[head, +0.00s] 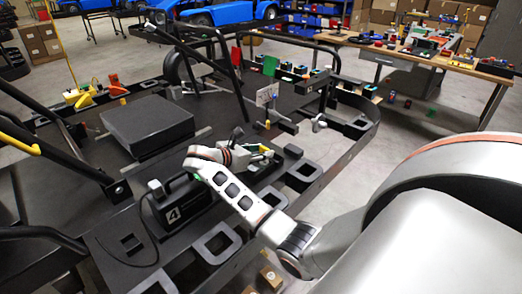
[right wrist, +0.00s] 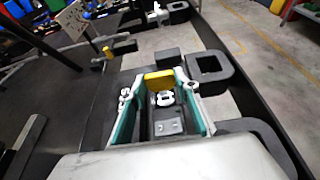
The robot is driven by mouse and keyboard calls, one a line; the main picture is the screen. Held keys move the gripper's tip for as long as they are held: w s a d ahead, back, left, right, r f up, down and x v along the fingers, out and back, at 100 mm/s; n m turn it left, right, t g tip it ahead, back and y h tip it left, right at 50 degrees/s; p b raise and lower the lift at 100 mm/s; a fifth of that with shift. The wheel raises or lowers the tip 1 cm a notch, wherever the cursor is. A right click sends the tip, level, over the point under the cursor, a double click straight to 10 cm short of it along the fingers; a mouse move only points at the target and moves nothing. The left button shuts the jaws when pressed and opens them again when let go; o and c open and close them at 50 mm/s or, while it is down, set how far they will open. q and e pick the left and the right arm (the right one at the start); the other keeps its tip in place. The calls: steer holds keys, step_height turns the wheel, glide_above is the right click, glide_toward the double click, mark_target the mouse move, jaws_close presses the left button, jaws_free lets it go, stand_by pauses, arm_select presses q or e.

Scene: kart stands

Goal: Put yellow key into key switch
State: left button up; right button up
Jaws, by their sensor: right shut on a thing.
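My right gripper (head: 262,155) is low over the front edge of the black kart frame in the head view. In the right wrist view its teal-lined fingers (right wrist: 160,88) are shut on the yellow key (right wrist: 158,80), which shows as a yellow block between the fingertips. The key's far end is hidden. In the head view only a small bit of yellow shows at the fingertips. I cannot make out the key switch for certain; a dark block (right wrist: 167,58) stands just beyond the yellow key. My left gripper is not in view.
A black box marked 4 (head: 182,197) stands left of my right gripper. A black seat-like block (head: 148,125) and slanted black bars are behind it. Square dark rings (head: 215,243) line the frame's edge. A wooden table (head: 440,68) stands at the back right.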

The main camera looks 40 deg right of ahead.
stand_by(0.3)
stand_by(0.8)
stand_by(0.6)
steer(key=shift+f, duration=0.7)
steer(key=shift+f, duration=0.7)
steer(key=o, duration=1)
